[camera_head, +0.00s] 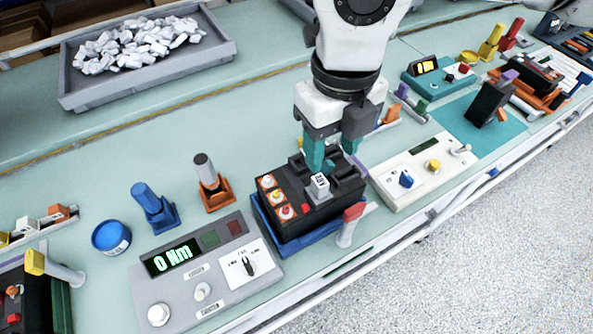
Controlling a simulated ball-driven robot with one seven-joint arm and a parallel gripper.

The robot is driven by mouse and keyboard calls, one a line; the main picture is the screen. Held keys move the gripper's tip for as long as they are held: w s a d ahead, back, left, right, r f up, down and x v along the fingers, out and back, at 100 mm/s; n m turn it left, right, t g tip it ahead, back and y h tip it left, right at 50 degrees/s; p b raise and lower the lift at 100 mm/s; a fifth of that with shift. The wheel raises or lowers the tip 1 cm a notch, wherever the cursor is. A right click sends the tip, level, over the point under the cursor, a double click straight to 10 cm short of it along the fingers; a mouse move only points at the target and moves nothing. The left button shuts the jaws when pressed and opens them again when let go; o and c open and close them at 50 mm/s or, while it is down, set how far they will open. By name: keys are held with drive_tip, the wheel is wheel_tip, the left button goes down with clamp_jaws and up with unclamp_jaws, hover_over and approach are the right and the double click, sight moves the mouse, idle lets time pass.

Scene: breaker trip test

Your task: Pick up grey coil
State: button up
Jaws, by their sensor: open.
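A small grey block with a white lettered label (319,187) sits on the black breaker unit (292,226) in the middle. It is the likely grey coil, but I cannot tell its shape fully. My gripper (332,160) points down over the black unit, with its teal fingers apart. The fingertips are just above and behind the grey block in the picture. I see nothing clearly held between them. The gripper hides part of the unit's top.
A grey tester (203,272) reading "0 Nm" stands left of the unit, and a white tester (421,171) stands right. A red-tipped tool (352,219) is close in front. A tray of white pieces (147,50) lies at the back left.

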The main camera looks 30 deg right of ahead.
sight(320, 180)
drive_tip(key=shift+w+a+f, duration=0.15)
drive_tip(key=shift+w+f, duration=0.05)
drive_tip(key=shift+w, duration=0.1)
drive_tip(key=f, duration=0.3)
drive_tip(key=f+p, duration=0.1)
drive_tip(key=f, duration=0.3)
drive_tip(key=f+p, duration=0.1)
drive_tip(key=f, duration=0.2)
drive_tip(key=shift+w+a+f, duration=0.1)
drive_tip(key=shift+w+f, duration=0.1)
drive_tip(key=shift+w, duration=0.15)
drive_tip(key=c, duration=0.9)
drive_tip(key=shift+r, duration=0.1)
